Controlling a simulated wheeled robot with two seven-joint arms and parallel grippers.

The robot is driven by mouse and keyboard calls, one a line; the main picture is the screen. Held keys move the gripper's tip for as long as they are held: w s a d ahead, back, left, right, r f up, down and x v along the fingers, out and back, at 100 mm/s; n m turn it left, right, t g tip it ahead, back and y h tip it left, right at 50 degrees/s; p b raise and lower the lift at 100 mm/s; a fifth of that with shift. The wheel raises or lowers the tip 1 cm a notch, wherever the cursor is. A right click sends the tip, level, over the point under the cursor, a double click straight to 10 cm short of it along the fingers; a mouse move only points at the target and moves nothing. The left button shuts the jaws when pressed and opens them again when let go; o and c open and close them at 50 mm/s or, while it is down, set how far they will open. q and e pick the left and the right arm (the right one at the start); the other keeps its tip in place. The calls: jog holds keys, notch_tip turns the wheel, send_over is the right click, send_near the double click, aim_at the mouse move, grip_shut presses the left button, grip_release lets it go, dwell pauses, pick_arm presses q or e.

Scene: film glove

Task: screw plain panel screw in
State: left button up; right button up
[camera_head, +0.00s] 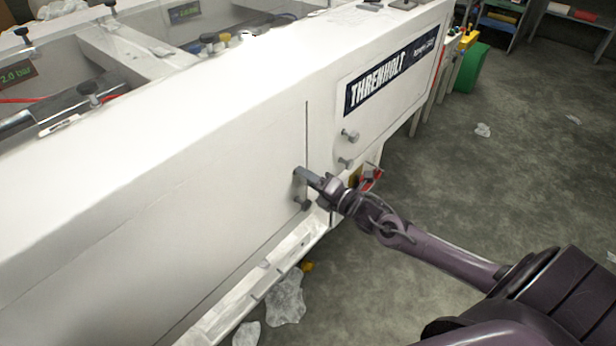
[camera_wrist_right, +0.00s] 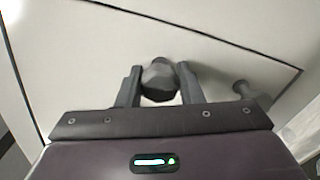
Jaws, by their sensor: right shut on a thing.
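My right gripper (camera_head: 306,176) reaches in from the lower right to the white machine side (camera_head: 230,170). Its two fingers (camera_wrist_right: 158,88) are shut on a dark grey panel screw (camera_wrist_right: 158,72) that stands out from the white panel in the right wrist view. In the head view the gripper mostly hides this screw. A second screw (camera_head: 302,204) stands just below the gripper, and a screw also shows at the right in the right wrist view (camera_wrist_right: 242,88). Two more screws sit on the neighbouring panel, an upper one (camera_head: 350,135) and a lower one (camera_head: 346,162). My left gripper is out of view.
A THRENHOLT label (camera_head: 390,75) is on the neighbouring panel. A narrow ledge (camera_head: 270,275) runs below the panel. Crumpled clear plastic (camera_head: 286,298) lies on the floor. A red part (camera_head: 371,178) is close behind my gripper. The grey floor (camera_head: 500,170) to the right is mostly free.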

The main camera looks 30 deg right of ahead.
jog(key=m, duration=0.5)
jog(key=shift+m+p, duration=0.3)
jog(key=shift+p, duration=0.1)
jog(key=m+p, duration=0.1)
jog(key=m, duration=0.4)
jog(key=shift+m, duration=0.3)
jog(key=m+p, duration=0.1)
jog(key=m, duration=0.4)
jog(key=m+p, duration=0.1)
jog(key=m, duration=0.3)
jog(key=shift+m+p, duration=0.4)
jog(key=m+p, duration=0.1)
jog(key=m, duration=0.3)
jog(key=shift+a+m, duration=0.1)
jog(key=shift+m, duration=0.2)
jog(key=m+p, duration=0.2)
jog(key=m, duration=0.3)
jog(key=shift+s, duration=0.1)
jog(key=m+p, duration=0.1)
jog(key=m, duration=0.4)
jog(key=shift+a+p, duration=0.1)
jog(key=shift+p, duration=0.3)
jog(key=shift+f+m+p, duration=0.1)
jog(key=shift+m+p, duration=0.55)
jog(key=shift+m, duration=1.65)
